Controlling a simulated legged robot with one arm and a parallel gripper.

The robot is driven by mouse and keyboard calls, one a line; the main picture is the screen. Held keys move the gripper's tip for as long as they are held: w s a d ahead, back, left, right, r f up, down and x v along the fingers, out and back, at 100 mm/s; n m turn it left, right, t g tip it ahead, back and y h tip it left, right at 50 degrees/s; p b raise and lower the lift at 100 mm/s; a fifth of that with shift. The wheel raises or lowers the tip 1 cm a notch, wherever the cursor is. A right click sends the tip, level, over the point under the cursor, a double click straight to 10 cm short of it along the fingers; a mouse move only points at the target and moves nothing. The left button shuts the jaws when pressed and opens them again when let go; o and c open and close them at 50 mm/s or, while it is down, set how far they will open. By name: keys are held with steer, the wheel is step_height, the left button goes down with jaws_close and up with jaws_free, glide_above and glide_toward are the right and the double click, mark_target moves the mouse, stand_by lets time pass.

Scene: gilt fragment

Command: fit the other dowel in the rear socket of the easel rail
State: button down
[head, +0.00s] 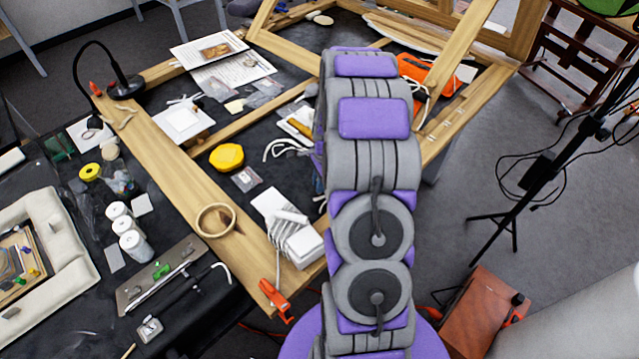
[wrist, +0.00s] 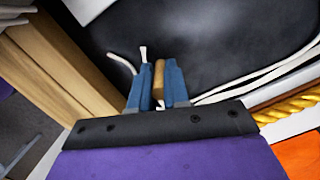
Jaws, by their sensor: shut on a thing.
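In the wrist view, my gripper (wrist: 158,88) is shut on a short tan wooden dowel (wrist: 159,74), held upright in the picture between two blue fingers. The dowel's far end shows just past the fingertips, over a black surface. A pale wooden rail (wrist: 55,60) runs along the left of the wrist view, apart from the dowel. In the head view, my own arm hides the gripper and dowel. A wooden frame (head: 175,155) lies across the table there, and its right-hand rail (head: 462,112) has small pale marks. I cannot make out the rear socket or a second dowel.
White cords (wrist: 255,78) and a yellow rope (wrist: 290,106) lie near my gripper, with an orange object (wrist: 300,152) at lower right. In the head view, a yellow lump (head: 227,157), a tape ring (head: 215,220) and an orange clamp (head: 276,301) are on or inside the frame.

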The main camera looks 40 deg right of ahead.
step_height(320, 180, up, 10)
steer(key=shift+p, duration=1.2)
steer(key=w+a+n, duration=0.3)
steer(key=a+n, duration=0.4)
steer(key=a, duration=0.2)
steer(key=w+a+r+n+g+h, duration=0.1)
steer(key=w+a+n, duration=0.2)
steer(key=a+n, duration=0.4)
steer(key=w+a+r+n+g, duration=0.1)
steer(key=w+a+n, duration=0.2)
steer(key=a+n, duration=0.4)
steer(key=a, duration=0.4)
steer(key=shift+w+n+h, duration=0.3)
steer(key=shift+w+h, duration=0.1)
steer(key=shift+a, duration=0.1)
